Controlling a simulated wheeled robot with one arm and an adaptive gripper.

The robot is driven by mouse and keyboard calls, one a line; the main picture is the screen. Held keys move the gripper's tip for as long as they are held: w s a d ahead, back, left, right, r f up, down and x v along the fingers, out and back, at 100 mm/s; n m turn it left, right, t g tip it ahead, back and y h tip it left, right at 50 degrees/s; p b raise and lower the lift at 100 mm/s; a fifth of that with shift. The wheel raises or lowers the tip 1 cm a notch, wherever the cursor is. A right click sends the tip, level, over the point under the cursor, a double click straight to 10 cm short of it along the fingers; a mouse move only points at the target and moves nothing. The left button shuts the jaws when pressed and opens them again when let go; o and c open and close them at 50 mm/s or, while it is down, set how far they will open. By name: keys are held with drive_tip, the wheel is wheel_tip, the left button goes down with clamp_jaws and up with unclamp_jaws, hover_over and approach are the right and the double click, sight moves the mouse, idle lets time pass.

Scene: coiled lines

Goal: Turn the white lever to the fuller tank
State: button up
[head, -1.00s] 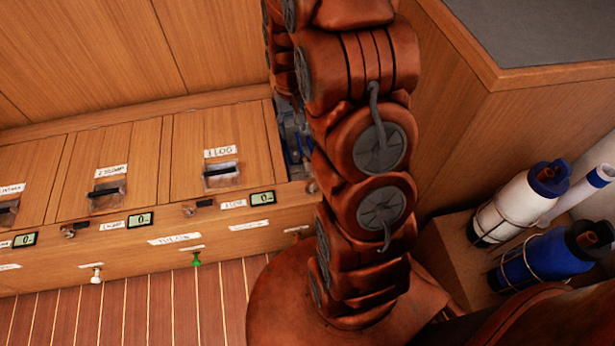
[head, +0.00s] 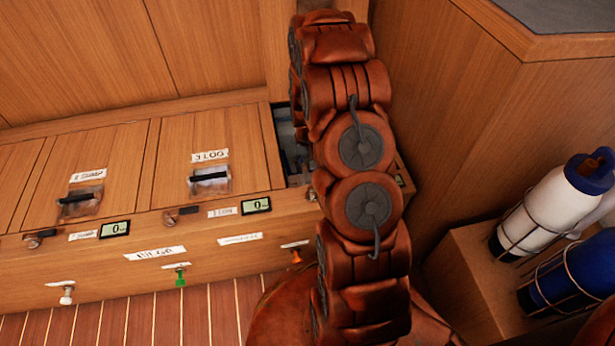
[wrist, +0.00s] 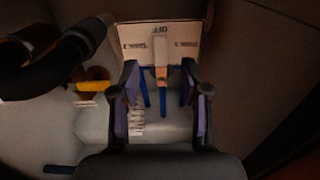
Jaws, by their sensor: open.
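In the wrist view a pale, upright lever-like bar (wrist: 160,48) stands at the middle of a light panel (wrist: 132,32) with a small label on each side. Its lower end looks orange-brown; the dim light makes it unclear whether this is the white lever. My gripper (wrist: 160,76) is open, with one finger on each side below the bar. I cannot tell whether either finger touches it. Blue pipes (wrist: 162,102) run down below the panel. I cannot make out tank levels. In the head view my arm hides the gripper at the open locker (head: 293,150).
A yellow handle (wrist: 92,87) and a dark thick hose (wrist: 62,55) lie left of my gripper. The locker row has closed lids (head: 208,135), small displays (head: 256,205) and coloured pull knobs (head: 181,277).

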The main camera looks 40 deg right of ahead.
sight(307, 178)
wheel_tip(307, 178, down, 6)
drive_tip(key=shift+r+b, duration=0.2)
drive_tip(key=shift+b, duration=0.6)
clamp_jaws()
